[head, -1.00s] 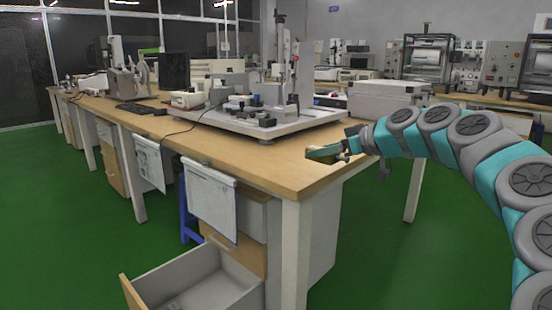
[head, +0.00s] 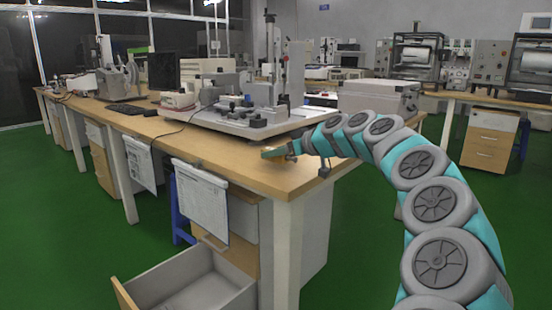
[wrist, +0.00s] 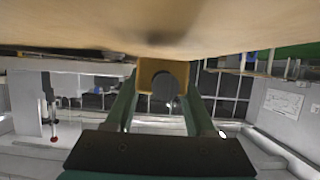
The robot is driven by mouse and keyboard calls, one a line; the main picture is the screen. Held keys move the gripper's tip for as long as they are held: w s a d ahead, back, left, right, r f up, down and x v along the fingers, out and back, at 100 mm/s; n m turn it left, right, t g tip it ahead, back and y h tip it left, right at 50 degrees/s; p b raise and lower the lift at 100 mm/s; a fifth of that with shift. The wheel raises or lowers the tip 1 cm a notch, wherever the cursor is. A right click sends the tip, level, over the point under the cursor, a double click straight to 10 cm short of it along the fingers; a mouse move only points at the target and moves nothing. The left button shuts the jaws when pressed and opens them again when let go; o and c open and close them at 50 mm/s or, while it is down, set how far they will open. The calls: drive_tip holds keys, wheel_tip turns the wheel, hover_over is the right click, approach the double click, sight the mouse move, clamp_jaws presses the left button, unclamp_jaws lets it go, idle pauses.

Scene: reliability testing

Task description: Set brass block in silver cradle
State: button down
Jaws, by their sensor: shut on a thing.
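My gripper (head: 275,153) is low over the front right part of the wooden bench (head: 235,170) in the head view. In the wrist view my gripper (wrist: 163,78) is shut on the brass block (wrist: 147,72), a yellowish square piece with a dark round part on its near face. The bench surface is close beside the block in the wrist view; I cannot tell whether they touch. The block is too small to make out in the head view. I cannot pick out a silver cradle for certain in either view.
A test rig on a pale base plate (head: 205,119) stands on the bench behind my gripper. A silver case (head: 380,97) is at the right. An open drawer (head: 195,290) juts out below the bench. The bench's front strip is clear.

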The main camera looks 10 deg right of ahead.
drive_tip(key=shift+f, duration=0.85)
drive_tip(key=shift+f, duration=0.15)
drive_tip(key=shift+c, duration=1.2)
unclamp_jaws()
drive_tip(key=shift+r, duration=0.25)
drive_tip(key=v, duration=1.2)
drive_tip(key=shift+f+b, duration=0.1)
drive_tip(key=shift+b, duration=0.25)
